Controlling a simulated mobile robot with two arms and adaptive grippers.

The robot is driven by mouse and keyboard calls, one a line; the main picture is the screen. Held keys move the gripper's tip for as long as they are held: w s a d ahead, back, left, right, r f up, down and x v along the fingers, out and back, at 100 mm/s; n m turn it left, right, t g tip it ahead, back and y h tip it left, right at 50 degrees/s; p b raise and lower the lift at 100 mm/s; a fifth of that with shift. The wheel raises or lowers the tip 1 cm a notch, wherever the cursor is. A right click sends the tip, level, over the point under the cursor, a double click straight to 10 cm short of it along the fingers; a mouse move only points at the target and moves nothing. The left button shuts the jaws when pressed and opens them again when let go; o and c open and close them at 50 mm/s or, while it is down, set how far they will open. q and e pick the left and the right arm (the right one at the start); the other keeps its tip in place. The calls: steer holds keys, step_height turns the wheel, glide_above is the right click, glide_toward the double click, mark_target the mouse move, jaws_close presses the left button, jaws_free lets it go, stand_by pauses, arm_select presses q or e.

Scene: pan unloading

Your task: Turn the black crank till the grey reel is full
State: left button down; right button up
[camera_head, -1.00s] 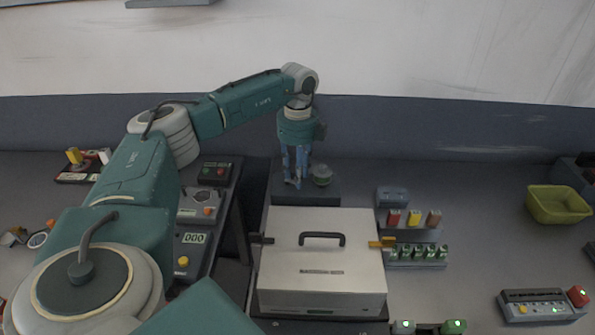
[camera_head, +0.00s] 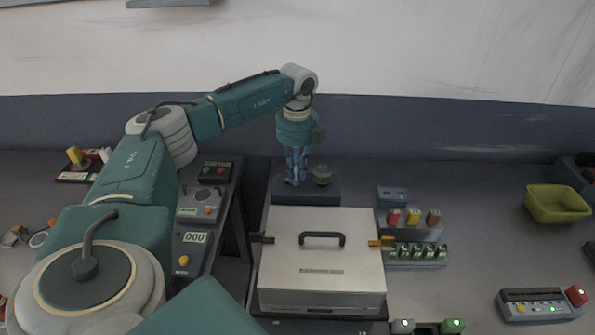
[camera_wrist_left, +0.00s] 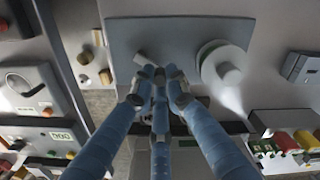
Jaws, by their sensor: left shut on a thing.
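The grey reel (camera_head: 322,174) stands at the right of a dark base block (camera_head: 318,193) behind the silver case. In the left wrist view the reel (camera_wrist_left: 222,65) shows pale and round on its grey plate, right of my fingers; I cannot tell how full it is. My left gripper (camera_head: 294,180) points down over the left part of the block. In the left wrist view its blue fingers (camera_wrist_left: 160,78) close together on the crank, which they hide almost fully. My right gripper is in neither view.
The silver case (camera_head: 320,262) with a black handle stands just in front of the block. Button boxes (camera_head: 191,245) stand at the left. Coloured blocks and small green items on a rack (camera_head: 416,262) are at the right, with a yellow-green bin (camera_head: 557,204) beyond.

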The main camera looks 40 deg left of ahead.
arm_select(q)
steer(key=m, duration=0.2)
steer(key=s+m, duration=0.1)
steer(key=m, duration=0.2)
steer(key=shift+s+a+m+p, duration=0.1)
steer(key=shift+s+m+p, duration=0.15)
steer(key=shift+m+p, duration=0.1)
steer(key=m, duration=0.1)
steer(key=s+m, duration=0.1)
steer(key=m, duration=0.1)
steer(key=a+m, duration=0.1)
steer(key=m, duration=0.1)
steer(key=shift+s+r+m, duration=0.1)
steer(key=shift+s+m, duration=0.05)
steer(key=shift+m, duration=0.1)
steer(key=c, duration=1.7)
jaws_free()
step_height(320, 180, up, 12)
steer(key=shift+d, duration=0.1)
